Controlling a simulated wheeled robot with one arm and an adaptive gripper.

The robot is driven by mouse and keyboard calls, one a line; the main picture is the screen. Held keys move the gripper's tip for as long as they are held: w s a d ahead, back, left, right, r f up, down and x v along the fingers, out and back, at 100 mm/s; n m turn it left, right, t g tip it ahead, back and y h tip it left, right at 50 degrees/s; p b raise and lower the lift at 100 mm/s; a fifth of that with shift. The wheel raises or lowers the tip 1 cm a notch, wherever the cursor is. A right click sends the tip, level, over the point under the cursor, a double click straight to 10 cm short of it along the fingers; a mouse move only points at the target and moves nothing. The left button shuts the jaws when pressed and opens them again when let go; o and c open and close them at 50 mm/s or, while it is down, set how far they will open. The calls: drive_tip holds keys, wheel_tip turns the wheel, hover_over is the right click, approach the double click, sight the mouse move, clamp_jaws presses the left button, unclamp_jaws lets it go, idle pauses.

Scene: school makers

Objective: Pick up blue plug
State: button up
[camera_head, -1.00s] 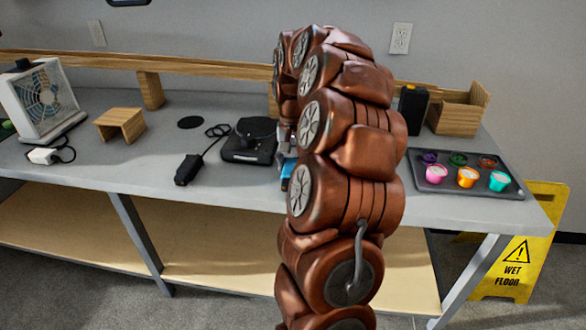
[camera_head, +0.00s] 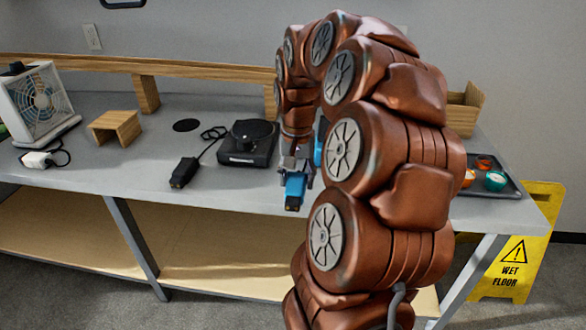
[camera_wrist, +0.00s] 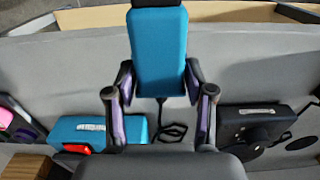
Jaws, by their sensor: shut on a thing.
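The blue plug (camera_head: 294,190) is a blue block with a dark end. My gripper (camera_head: 297,174) is shut on it, just above the front edge of the grey table in the head view. In the wrist view the blue plug (camera_wrist: 158,52) sits upright in the picture between the two fingers of my gripper (camera_wrist: 160,85). The plug appears clear of the tabletop. A dark cord shows below it in the wrist view. My arm hides part of the table's right side.
A black device (camera_head: 248,143) with a black plug (camera_head: 184,172) on a cord lies left of my gripper. A blue device (camera_wrist: 98,130) with a red part shows in the wrist view. A fan (camera_head: 40,100), wooden stand (camera_head: 115,126) and tray (camera_head: 508,188) share the table.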

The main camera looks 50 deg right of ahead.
sight(295, 192)
drive_tip(key=s+a, duration=0.4)
drive_tip(key=s, duration=0.2)
drive_tip(key=shift+r, duration=0.35)
drive_tip(key=shift+a, duration=0.1)
drive_tip(key=o, duration=0.5)
drive_tip(key=c, duration=0.6)
